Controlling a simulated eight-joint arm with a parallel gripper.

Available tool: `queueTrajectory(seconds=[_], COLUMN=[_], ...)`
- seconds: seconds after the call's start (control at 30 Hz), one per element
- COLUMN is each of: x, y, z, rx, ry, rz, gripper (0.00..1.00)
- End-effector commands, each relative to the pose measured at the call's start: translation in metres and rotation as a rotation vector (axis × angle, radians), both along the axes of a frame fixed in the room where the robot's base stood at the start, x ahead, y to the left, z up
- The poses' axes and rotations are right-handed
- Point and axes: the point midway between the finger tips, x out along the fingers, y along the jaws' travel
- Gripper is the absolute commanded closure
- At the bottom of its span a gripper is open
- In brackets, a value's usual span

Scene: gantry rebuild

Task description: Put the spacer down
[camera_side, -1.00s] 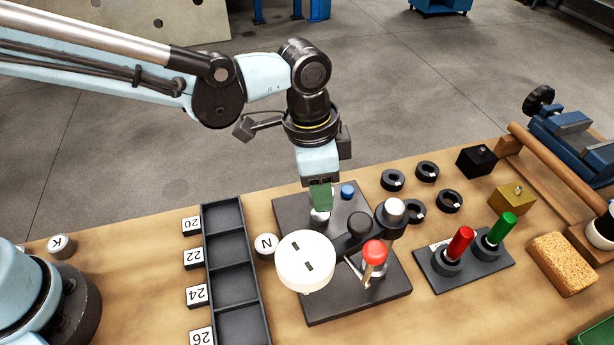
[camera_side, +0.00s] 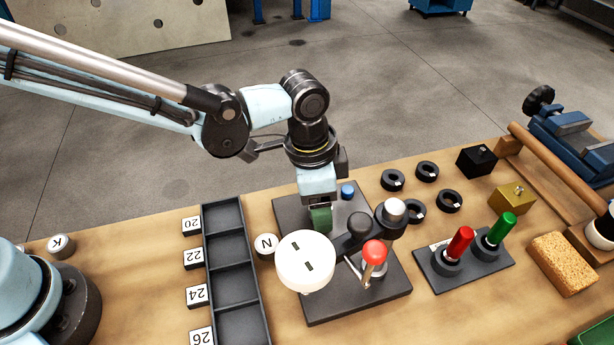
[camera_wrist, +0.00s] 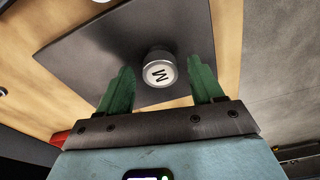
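A round silver spacer marked M (camera_wrist: 160,70) stands on the dark plate (camera_wrist: 100,40) in the wrist view. My gripper (camera_wrist: 158,68) has its two green fingers apart, one on each side of the spacer, with a visible gap to both. In the side view my gripper (camera_side: 320,219) points down at the back left part of the dark plate (camera_side: 320,308), behind the white round dial head (camera_side: 305,262). The spacer is hidden there by the fingers and the dial head.
A lever with a red knob (camera_side: 374,253) and a blue button (camera_side: 347,191) are on the plate. A black tray (camera_side: 256,284) with numbered tags and a round piece marked N (camera_side: 265,245) lie to the left. Black rings (camera_side: 427,171) and a stand with red and green handles (camera_side: 478,262) are right.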

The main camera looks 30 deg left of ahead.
Motion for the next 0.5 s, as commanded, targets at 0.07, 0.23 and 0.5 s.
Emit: queueTrajectory(seconds=[0.07, 0.23, 0.5], x=[0.0, 0.0, -0.003], y=[0.0, 0.0, 0.004], z=[0.0, 0.004, 0.043], rx=[0.0, 0.0, 0.0], ry=[0.0, 0.0, 0.0], rz=[0.0, 0.0, 0.0], gripper=[0.34, 0.34, 0.34])
